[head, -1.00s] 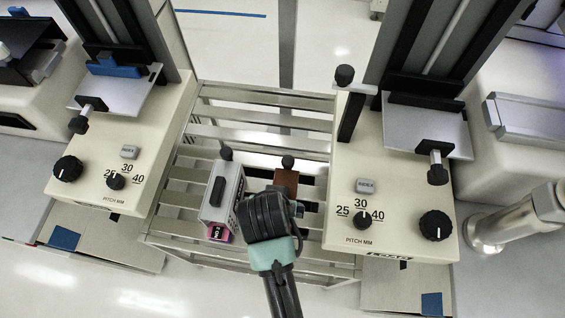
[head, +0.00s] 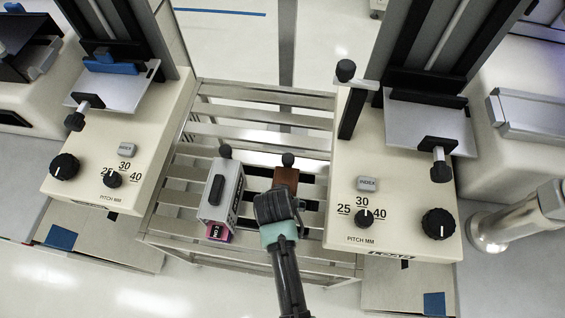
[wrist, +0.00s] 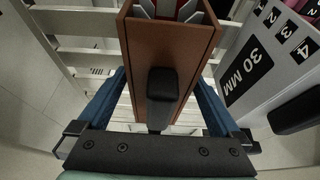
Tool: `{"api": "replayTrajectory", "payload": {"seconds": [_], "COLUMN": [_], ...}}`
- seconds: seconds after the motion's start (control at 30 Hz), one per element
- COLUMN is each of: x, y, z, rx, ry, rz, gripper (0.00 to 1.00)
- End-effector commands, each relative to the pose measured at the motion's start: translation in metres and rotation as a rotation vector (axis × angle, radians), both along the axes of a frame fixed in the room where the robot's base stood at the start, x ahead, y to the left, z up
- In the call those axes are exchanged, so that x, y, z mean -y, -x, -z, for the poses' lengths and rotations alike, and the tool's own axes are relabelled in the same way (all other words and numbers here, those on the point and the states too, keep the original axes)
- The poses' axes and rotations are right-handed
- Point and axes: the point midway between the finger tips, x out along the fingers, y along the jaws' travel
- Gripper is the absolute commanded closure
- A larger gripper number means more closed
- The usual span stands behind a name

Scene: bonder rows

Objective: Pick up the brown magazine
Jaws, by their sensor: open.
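The brown magazine (head: 286,178) stands on the slatted rack between the two bonder machines. In the head view my gripper (head: 281,207) covers much of its near side. In the wrist view the brown magazine (wrist: 172,50) fills the upper middle, with a black handle on its face and light strips inside its open end. The blue fingers of my gripper (wrist: 160,108) are apart, one on each side of the magazine near the black handle. I cannot tell whether either finger touches it.
A grey magazine (head: 222,190) with a pink-labelled end stands just left on the slatted rack (head: 262,106). In the wrist view this grey magazine (wrist: 268,62), marked 30 MM, is close on the right. Cream machine bodies (head: 118,150) flank the rack on both sides.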

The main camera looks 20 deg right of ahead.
Motion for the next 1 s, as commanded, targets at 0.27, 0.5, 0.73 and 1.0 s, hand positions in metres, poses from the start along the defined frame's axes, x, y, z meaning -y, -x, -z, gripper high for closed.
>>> {"api": "replayTrajectory", "payload": {"seconds": [0.27,0.5,0.73,1.0], "x": [0.0026,0.0024,0.0024,0.0023], "y": [-0.0040,-0.0037,-0.0036,-0.0035], "z": [0.0117,0.0114,0.0114,0.0114], "rx": [0.000,0.000,0.000,-0.001], "ry": [0.000,0.000,0.000,-0.001], "rz": [0.000,0.000,0.000,0.000], "gripper": [0.00,0.22,0.63,1.00]}}
